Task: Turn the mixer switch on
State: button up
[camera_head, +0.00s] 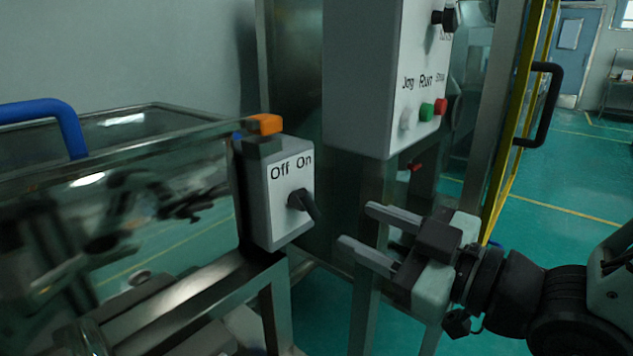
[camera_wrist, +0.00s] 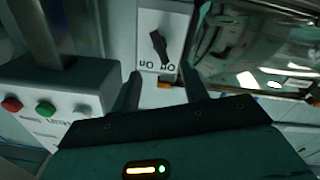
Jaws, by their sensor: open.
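The switch is a black rotary handle (camera_head: 305,204) on a light grey box (camera_head: 272,215) marked "Off" and "On". The handle is slanted, with its long end down and to the right in the head view. In the wrist view the box face (camera_wrist: 147,22) looks upside down; one end of the handle (camera_wrist: 160,48) lies by the "Off" mark. My gripper (camera_head: 354,224) is open and empty, to the right of the handle and apart from it. In the wrist view its two fingers (camera_wrist: 160,84) point toward the box, below the handle.
A larger grey control box (camera_head: 362,75) with Jog, Run and Stop buttons hangs above and behind my gripper. A glossy metal machine (camera_head: 150,215) with a blue handle (camera_head: 60,120) fills the left. An orange block (camera_head: 265,124) tops the switch box. A yellow-framed door stands at right.

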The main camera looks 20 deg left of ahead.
aim_at(313, 207)
jog(key=x, duration=0.9)
jog(key=shift+a, duration=0.1)
grip_shut()
